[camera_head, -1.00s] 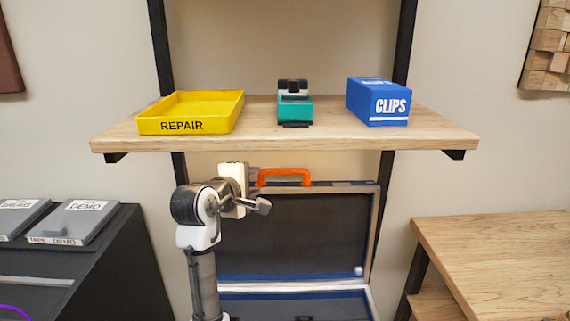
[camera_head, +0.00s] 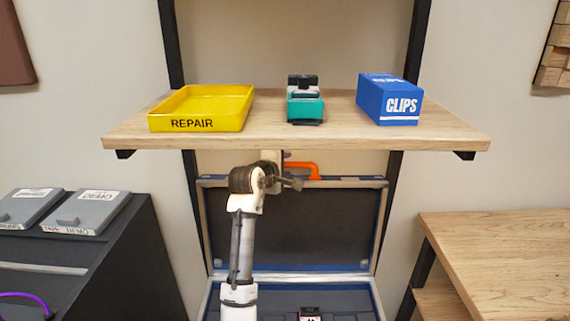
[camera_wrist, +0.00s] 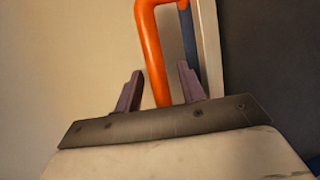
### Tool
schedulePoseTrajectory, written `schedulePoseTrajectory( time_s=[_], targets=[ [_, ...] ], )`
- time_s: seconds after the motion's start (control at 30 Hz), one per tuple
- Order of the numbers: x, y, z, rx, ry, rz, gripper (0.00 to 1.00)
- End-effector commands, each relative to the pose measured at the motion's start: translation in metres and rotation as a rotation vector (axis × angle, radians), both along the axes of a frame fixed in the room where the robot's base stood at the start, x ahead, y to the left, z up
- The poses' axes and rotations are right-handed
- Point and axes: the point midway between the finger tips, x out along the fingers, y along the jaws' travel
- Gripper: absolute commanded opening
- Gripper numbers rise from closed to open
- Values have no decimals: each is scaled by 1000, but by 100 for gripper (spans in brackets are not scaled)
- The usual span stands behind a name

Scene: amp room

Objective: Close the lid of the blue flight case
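The blue flight case stands open below the shelf; its lid (camera_head: 325,225) is upright with a dark lining, and its base (camera_head: 350,300) is partly cut off at the bottom. An orange handle (camera_head: 304,169) sits on the lid's top edge.
A wooden shelf (camera_head: 290,138) juts out above the lid, close over my wrist. It holds a yellow REPAIR tray (camera_head: 202,122), a teal device (camera_head: 305,108) and a blue CLIPS box (camera_head: 390,100). A black cabinet (camera_head: 120,265) stands left, a wooden table (camera_head: 500,250) right.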

Motion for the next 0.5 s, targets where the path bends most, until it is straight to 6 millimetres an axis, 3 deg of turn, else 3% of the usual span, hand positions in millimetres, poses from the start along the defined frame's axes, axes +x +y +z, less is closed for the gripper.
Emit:
schedulePoseTrajectory(
  time_s=[0.33, 0.5],
  targets=[
    [3, -1, -1, 0, 0, 0, 38],
    [3, -1, -1, 0, 0, 1, 16]
  ],
)
